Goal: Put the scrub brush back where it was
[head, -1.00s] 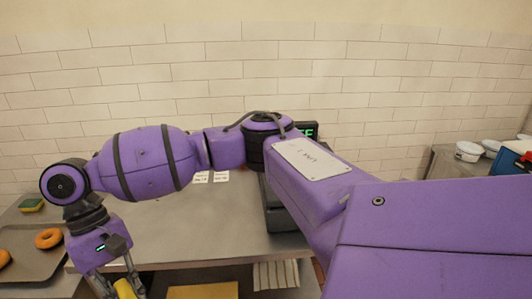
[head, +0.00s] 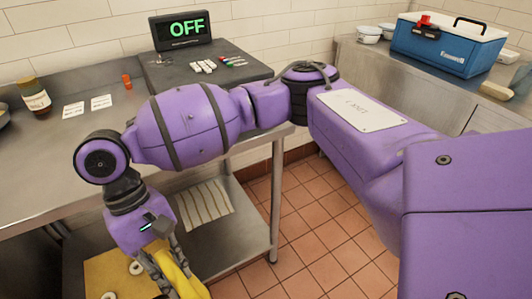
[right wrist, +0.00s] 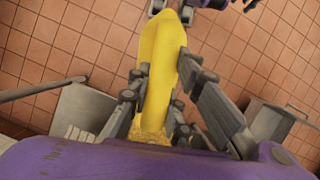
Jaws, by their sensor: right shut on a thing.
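My right gripper (head: 168,262) is shut on a long yellow object (head: 185,280), which I take to be the scrub brush. It hangs low in front of the counter, at the bottom of the head view. In the right wrist view the yellow body (right wrist: 160,60) runs up between the two grey fingers, over the tiled floor. A rough, bristly yellow part (right wrist: 150,135) shows nearest the wrist. My left gripper does not show in the head view.
The steel counter (head: 60,150) carries a jar (head: 36,97), white cards and a dark unit with an OFF display (head: 182,30). A striped towel (head: 192,205) lies on the lower shelf. A blue cooler (head: 440,48) stands on the right counter. Tiled floor (head: 325,225) between is clear.

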